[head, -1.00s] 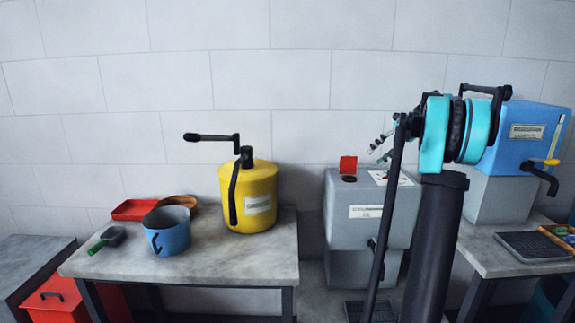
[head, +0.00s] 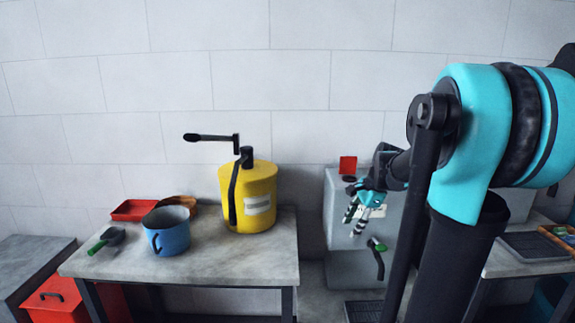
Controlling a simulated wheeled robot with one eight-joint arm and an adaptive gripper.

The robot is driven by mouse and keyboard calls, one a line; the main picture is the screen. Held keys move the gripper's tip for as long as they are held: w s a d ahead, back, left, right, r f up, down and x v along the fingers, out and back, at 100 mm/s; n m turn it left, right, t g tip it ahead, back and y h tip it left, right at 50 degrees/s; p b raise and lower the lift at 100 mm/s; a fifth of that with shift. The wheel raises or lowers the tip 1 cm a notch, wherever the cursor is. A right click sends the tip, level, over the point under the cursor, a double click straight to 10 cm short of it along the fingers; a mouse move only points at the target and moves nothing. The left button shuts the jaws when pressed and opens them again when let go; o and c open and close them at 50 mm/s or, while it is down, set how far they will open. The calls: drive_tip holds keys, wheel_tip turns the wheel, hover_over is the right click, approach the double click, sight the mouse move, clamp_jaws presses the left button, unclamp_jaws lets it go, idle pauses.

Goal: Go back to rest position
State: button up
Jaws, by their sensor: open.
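My gripper (head: 356,214) is open in the head view, right of centre, with its fingers pointing down and to the left. It hangs in front of the grey machine (head: 341,250), apart from the worktop on the left. I see nothing between its fingers. My arm fills the right side and hides much of the grey machine and nearly all of the blue machine behind it.
A grey table (head: 105,264) on the left bears a yellow drum with a crank (head: 262,190), a blue pot (head: 170,240), a red tray (head: 134,210) and a green-handled scoop (head: 103,241). A red box (head: 62,300) stands below. A black tray (head: 532,246) lies at right.

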drive_tip(key=s+f+n+t+h, duration=0.1)
drive_tip(key=s+f+n, duration=0.6)
drive_tip(key=s, duration=0.2)
drive_tip(key=s+a+f+n+t+h, duration=0.1)
drive_tip(key=s+f+n+h, duration=0.1)
drive_tip(key=s+f+n, duration=0.5)
drive_tip(key=s+n, duration=0.1)
drive_tip(key=s, duration=0.1)
drive_tip(key=shift+s+a+n, duration=0.25)
drive_tip(key=shift+s+n, duration=0.05)
drive_tip(key=shift+s, duration=0.1)
drive_tip(key=shift+r, duration=0.1)
